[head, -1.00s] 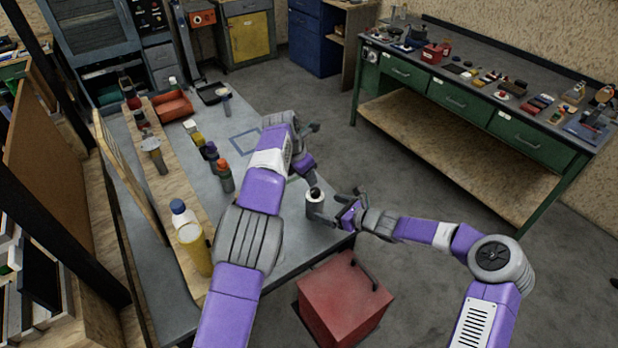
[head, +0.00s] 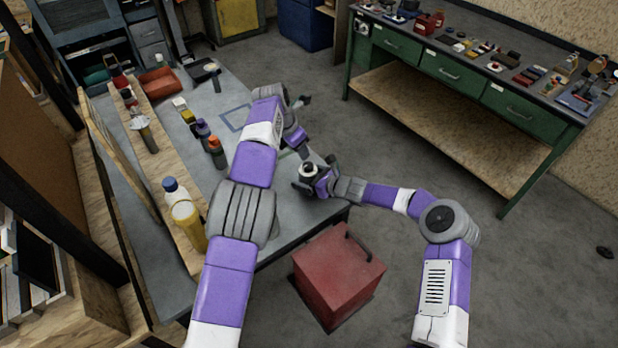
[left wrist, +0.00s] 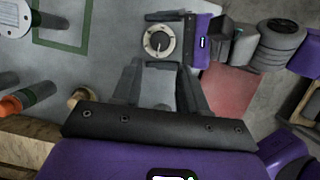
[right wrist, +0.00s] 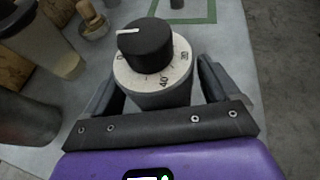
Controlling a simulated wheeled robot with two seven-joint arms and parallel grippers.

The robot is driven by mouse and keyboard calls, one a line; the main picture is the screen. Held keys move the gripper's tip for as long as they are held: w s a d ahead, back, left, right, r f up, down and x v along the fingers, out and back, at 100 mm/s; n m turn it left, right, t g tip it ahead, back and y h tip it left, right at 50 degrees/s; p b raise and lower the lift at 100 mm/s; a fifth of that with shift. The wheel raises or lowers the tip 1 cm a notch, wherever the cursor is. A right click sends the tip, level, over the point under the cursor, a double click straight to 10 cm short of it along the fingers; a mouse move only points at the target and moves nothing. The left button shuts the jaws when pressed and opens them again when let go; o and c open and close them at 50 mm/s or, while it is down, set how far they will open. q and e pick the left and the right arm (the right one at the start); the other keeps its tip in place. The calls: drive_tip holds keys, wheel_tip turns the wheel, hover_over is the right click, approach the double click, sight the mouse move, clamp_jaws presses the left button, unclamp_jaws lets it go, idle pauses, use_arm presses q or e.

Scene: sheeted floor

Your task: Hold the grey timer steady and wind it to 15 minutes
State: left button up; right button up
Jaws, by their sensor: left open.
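The grey timer (head: 308,171) stands upright near the table's front right corner. In the right wrist view its black knob (right wrist: 146,45) sits on a pale numbered dial (right wrist: 180,72), with a white pointer mark towards the left. My right gripper (head: 316,175) is around the timer's body, one finger on each side; a narrow gap shows beside the right finger. My left gripper (head: 304,153) is open and empty, above and behind the timer in the head view. In the left wrist view the timer (left wrist: 159,42) lies beyond the left fingertips (left wrist: 160,68).
Several bottles (head: 216,152) and a yellow container (head: 187,226) stand along the table's left side. A red box (head: 338,275) stands on the floor by the table (head: 280,238). A green workbench (head: 450,75) is at the back right.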

sight(308, 164)
drive_tip(key=c, duration=0.9)
use_arm(q)
drive_tip(key=shift+o, duration=1)
use_arm(e)
drive_tip(key=shift+c, duration=0.4)
use_arm(q)
drive_tip(key=shift+o, duration=0.7)
drive_tip(key=shift+s+r, duration=0.15)
drive_tip(key=shift+r, duration=0.25)
drive_tip(key=shift+n+t, duration=0.4)
drive_tip(key=shift+n, duration=0.5)
drive_tip(key=x, duration=1)
drive_tip(key=shift+s+d+f, duration=0.1)
drive_tip(key=shift+s+f, duration=0.05)
drive_tip(key=shift+f, duration=0.1)
drive_tip(key=c, duration=1.1)
